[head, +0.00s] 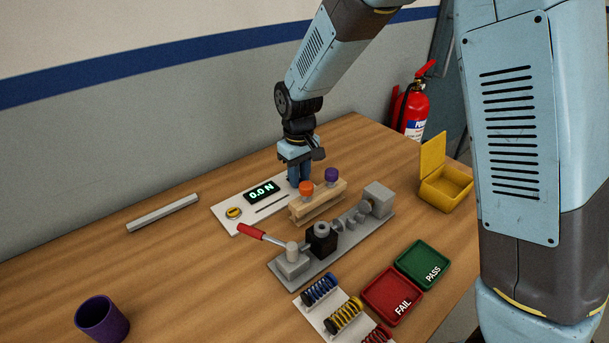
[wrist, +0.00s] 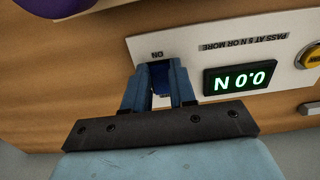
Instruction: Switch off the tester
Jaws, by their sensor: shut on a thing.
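The tester's white panel (head: 245,207) lies on the table, with a dark display (head: 262,191) lit and reading 0.0 N. The panel also shows upside down in the wrist view (wrist: 200,47), with its display (wrist: 240,78) lit. My gripper (head: 299,182) points down at the panel's right end, just beyond the display. In the wrist view my gripper (wrist: 160,72) is shut on a small dark blue piece (wrist: 160,80), apparently the tester's switch, right beside the "ON" label. The fingers hide most of the switch, so its position cannot be told.
A wooden rack (head: 318,203) with orange and purple knobs stands close in front of my gripper. A grey fixture (head: 325,250) with a red lever lies nearer. Red (head: 392,296) and green (head: 423,264) trays, a spring holder, a purple cup (head: 102,320) and yellow box (head: 446,188) surround it.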

